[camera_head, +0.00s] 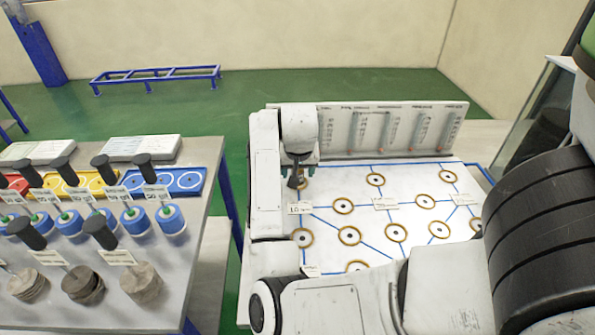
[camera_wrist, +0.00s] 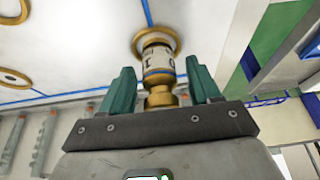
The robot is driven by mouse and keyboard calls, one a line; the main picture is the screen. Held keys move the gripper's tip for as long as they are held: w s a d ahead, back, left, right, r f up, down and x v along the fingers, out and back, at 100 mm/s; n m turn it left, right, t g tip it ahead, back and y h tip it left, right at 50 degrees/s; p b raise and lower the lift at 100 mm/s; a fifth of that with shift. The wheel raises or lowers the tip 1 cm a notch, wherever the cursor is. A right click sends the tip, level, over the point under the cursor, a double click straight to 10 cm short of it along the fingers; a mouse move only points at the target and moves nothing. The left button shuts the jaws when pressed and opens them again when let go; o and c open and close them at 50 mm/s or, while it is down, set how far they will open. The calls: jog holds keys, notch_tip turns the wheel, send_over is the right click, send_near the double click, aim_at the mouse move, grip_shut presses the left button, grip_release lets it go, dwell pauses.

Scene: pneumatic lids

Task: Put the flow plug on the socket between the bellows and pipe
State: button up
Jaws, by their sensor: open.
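The flow plug (camera_wrist: 158,60), a brass and white cylinder with dark markings and a blue band, stands at a gold-ringed socket (camera_wrist: 140,40) in the wrist view. Its end meets the ring. My gripper (camera_wrist: 160,72) is open, with one teal finger on each side of the plug. Small gaps seem to show between fingers and plug. In the head view my gripper (camera_head: 298,168) is over the back left of the white board (camera_head: 330,228), and my arm hides part of that area. The bellows and pipe cannot be told from the small labels.
The board has several other gold-ringed sockets (camera_head: 349,235) joined by blue lines. A gauge panel (camera_head: 375,130) stands along its back edge. A table (camera_head: 185,270) on the left holds blue cylinders (camera_head: 170,219), grey discs (camera_head: 145,284) and coloured trays (camera_head: 187,182). Green floor separates the tables.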

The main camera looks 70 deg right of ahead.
jog(key=v, duration=1.1)
jog(key=shift+a+r, duration=0.25)
jog(key=shift+r, duration=0.1)
jog(key=shift+s, duration=0.1)
